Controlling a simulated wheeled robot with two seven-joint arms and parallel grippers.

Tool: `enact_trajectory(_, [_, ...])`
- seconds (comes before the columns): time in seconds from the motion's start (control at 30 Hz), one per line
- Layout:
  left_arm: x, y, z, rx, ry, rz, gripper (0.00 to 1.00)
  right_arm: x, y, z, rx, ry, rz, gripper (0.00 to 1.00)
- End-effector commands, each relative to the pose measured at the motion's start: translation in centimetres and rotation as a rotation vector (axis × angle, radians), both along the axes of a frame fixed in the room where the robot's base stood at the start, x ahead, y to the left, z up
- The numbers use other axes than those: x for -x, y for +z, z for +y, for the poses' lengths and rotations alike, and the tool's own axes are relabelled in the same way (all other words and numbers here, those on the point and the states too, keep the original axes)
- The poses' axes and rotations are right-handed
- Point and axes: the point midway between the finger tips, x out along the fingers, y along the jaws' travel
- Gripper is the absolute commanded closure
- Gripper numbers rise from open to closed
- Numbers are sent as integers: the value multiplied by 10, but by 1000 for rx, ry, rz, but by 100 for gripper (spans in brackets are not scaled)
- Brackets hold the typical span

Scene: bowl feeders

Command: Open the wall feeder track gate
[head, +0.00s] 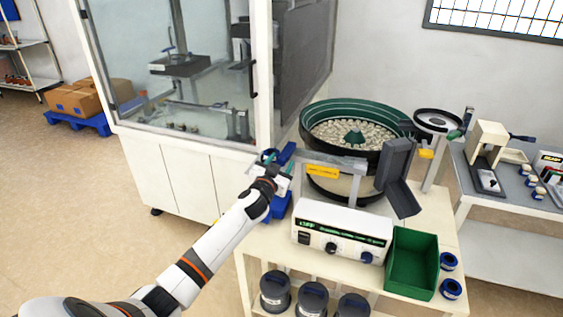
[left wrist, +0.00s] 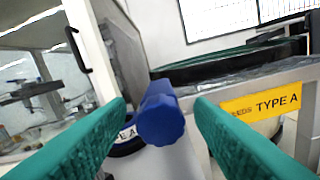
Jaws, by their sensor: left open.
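The feeder track (head: 325,160) is a grey metal rail in front of the green bowl feeder (head: 385,110), with a yellow label (head: 322,172) that reads TYPE A in the left wrist view (left wrist: 265,102). A blue knob or handle (head: 287,153) is at the track's left end. In the left wrist view the blue knob (left wrist: 161,115) points toward me between the two green fingers. My left gripper (head: 271,158) is open around it, with a visible gap on each side. The gate's own plate cannot be told apart. My right gripper is out of view.
A white controller box (head: 342,232) and a green bin (head: 412,262) stand on the cream table below the track. A glass-fronted cabinet (head: 190,160) stands close behind and left of my gripper. A dark grey chute (head: 398,175) hangs at the track's right end.

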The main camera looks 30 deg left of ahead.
Motion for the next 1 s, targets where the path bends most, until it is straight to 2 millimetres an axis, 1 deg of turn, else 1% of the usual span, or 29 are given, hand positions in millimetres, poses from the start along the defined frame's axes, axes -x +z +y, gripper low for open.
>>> enact_trajectory(0.03, [-5, 0, 1, 0, 1, 0, 52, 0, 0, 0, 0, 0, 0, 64])
enact_trajectory(0.13, [-9, 0, 2, -1, 0, 0, 52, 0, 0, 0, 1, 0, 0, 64])
enact_trajectory(0.43, [-11, 0, 2, -1, -1, 1, 52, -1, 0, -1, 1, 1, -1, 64])
enact_trajectory(0.47, [-11, 0, 2, -1, -1, 1, 55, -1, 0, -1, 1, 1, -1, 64])
enact_trajectory(0.5, [-11, 0, 2, -1, -1, 1, 62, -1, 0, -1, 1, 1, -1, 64])
enact_trajectory(0.73, [-11, 0, 2, -1, -1, 1, 99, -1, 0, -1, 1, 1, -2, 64])
enact_trajectory(0.87, [-10, 0, 2, -1, -1, 1, 100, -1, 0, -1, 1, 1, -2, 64])
enact_trajectory(1.0, [4, 0, -3, 3, -3, 2, 100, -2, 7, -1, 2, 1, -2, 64])
